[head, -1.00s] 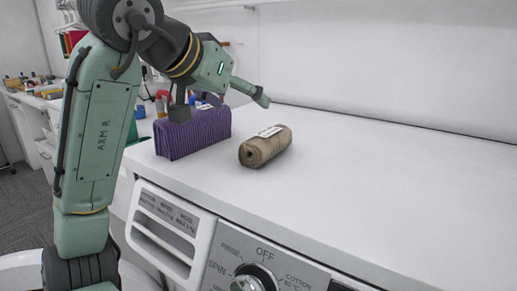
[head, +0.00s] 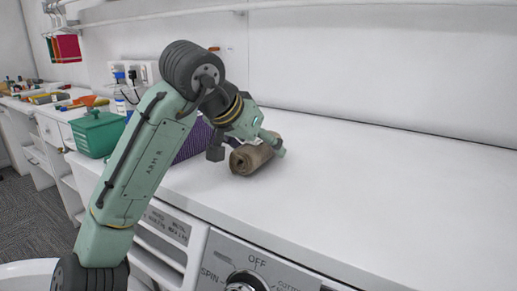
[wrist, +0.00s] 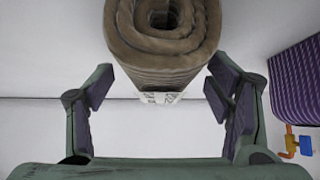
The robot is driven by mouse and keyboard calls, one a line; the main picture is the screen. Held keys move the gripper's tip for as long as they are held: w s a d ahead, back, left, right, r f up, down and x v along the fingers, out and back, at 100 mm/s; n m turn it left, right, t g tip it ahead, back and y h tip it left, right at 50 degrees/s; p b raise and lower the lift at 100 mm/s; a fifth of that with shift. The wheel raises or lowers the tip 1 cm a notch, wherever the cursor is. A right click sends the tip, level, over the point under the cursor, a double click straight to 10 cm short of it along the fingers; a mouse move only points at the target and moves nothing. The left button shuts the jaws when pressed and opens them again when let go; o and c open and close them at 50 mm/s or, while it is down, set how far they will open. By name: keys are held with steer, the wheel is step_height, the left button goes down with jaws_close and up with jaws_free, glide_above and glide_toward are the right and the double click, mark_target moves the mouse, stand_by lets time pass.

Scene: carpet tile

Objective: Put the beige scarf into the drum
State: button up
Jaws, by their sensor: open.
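The beige scarf (head: 248,161) is a rolled bundle lying on the white machine top, with a pale label on it. In the wrist view the scarf (wrist: 162,62) shows its spiral end, and its labelled part reaches between the two fingers. My gripper (head: 271,148) is at the scarf, partly hiding it in the head view. In the wrist view my gripper (wrist: 160,92) is open, one finger on each side of the roll, with gaps visible. The drum's inside is not in view.
A purple ribbed bundle (head: 194,142) lies beside the scarf, partly behind my arm; it also shows in the wrist view (wrist: 298,82). A green box (head: 97,134) stands farther left. The control dial (head: 246,283) is on the machine's front. The top at right is clear.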

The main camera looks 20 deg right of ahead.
steer(key=shift+w+d+f, duration=0.1)
steer(key=shift+f, duration=0.05)
steer(key=c, duration=1.4)
